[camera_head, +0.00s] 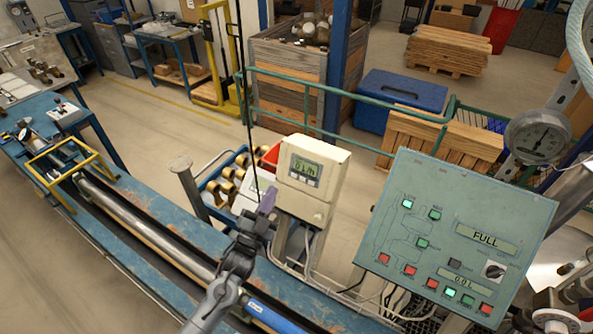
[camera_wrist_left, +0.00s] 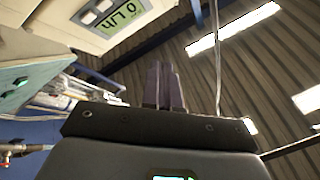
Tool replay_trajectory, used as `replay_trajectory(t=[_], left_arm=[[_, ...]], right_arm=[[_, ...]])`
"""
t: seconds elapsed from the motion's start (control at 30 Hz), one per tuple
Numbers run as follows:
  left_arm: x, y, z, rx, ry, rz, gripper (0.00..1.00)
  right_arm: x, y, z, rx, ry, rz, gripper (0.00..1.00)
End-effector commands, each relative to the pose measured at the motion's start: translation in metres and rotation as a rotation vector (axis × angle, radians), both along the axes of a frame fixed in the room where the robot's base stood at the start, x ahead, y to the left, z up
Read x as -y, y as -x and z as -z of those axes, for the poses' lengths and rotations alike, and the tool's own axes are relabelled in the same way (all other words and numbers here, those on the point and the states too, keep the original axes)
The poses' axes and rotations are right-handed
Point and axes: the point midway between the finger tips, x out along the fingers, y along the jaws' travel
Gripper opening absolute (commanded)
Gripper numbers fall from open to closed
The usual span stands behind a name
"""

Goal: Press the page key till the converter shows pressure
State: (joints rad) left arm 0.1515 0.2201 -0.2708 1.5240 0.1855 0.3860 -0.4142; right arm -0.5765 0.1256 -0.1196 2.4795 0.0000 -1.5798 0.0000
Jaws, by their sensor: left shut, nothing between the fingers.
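The converter (camera_head: 316,177) is a beige box on a post with a small greenish display (camera_head: 305,168). In the left wrist view the converter (camera_wrist_left: 60,32) is at the upper left, and its display (camera_wrist_left: 122,17) appears turned over and seems to read 0 L/h. Pale keys (camera_wrist_left: 88,17) sit beside the display; I cannot tell which is the page key. My left gripper (camera_head: 268,200) is shut and empty, just left of and below the converter's front in the head view. Its closed dark fingers (camera_wrist_left: 164,86) are apart from the keys in the wrist view. My right gripper is not in view.
A green control panel (camera_head: 455,232) with lit buttons and a FULL sign stands to the right. A round gauge (camera_head: 537,137) is behind it. A blue bench (camera_head: 150,235) with a long metal pipe runs below left. Cables hang under the converter.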

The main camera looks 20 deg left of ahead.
Motion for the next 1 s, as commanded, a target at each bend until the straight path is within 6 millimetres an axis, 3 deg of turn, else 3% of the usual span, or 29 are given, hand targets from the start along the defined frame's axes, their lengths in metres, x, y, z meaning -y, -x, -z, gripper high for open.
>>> replay_trajectory(t=[0.47, 1.0], left_arm=[[0.002, -0.008, 0.005, 0.0, 0.001, 0.0, 0.0], [0.016, -0.063, 0.027, 0.001, 0.001, 0.0, 0.0]], right_arm=[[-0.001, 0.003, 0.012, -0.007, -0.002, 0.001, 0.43], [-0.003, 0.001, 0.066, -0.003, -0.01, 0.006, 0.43]])
